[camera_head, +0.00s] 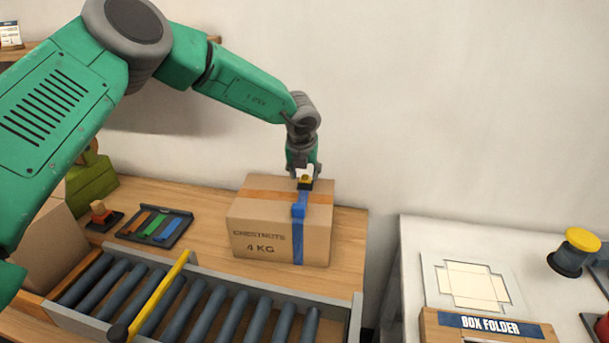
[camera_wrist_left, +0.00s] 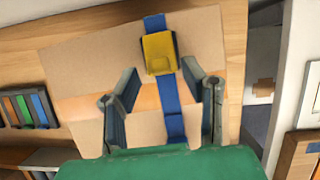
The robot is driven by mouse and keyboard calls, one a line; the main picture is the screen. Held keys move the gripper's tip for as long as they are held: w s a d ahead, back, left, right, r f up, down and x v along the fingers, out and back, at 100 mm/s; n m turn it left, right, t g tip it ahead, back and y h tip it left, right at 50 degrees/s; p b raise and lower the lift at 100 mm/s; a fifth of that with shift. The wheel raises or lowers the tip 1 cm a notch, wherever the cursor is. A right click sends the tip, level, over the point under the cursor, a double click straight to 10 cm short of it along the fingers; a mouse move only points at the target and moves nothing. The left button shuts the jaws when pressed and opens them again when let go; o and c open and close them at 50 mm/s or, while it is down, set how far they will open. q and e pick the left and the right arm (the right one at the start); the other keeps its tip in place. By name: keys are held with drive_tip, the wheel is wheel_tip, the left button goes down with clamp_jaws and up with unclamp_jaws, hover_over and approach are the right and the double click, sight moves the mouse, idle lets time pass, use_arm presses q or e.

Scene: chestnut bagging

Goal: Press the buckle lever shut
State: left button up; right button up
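A closed cardboard box (camera_head: 262,217) marked "CHESTNUTS 4 KG" stands on the wooden table with a blue strap (camera_head: 298,240) running over its top and down its front. A yellow buckle lever (camera_wrist_left: 159,52) sits on the strap on top of the box. In the head view the buckle (camera_head: 306,179) is partly hidden by my left gripper (camera_head: 304,174), which is right above it. In the left wrist view the fingers of my left gripper (camera_wrist_left: 162,100) are apart, with the strap between them and the lever just beyond the tips. My right gripper is out of view.
A roller conveyor (camera_head: 200,307) with a yellow bar (camera_head: 155,296) lies in front of the box. A tray of coloured strips (camera_head: 155,227) and a stamp (camera_head: 101,214) are to its left. A white table with a box folder (camera_head: 490,325) is at the right.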

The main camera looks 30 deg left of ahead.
use_arm(q)
drive_tip(key=shift+w+f, duration=0.2)
drive_tip(key=shift+f, duration=0.35)
drive_tip(key=c, duration=0.9)
drive_tip(key=shift+o, duration=0.2)
drive_tip(key=f+t+b, duration=0.1)
drive_tip(key=b, duration=0.5)
drive_tip(key=t+y+b, duration=0.1)
drive_tip(key=t+b, duration=0.1)
drive_tip(key=b, duration=0.5)
drive_tip(key=shift+s+d+f, duration=0.15)
drive_tip(key=shift+s+f, duration=0.25)
drive_tip(key=shift+s+t+b, duration=0.1)
drive_tip(key=shift+t+b, duration=0.2)
drive_tip(key=shift+b, duration=0.25)
drive_tip(key=shift+r, duration=0.15)
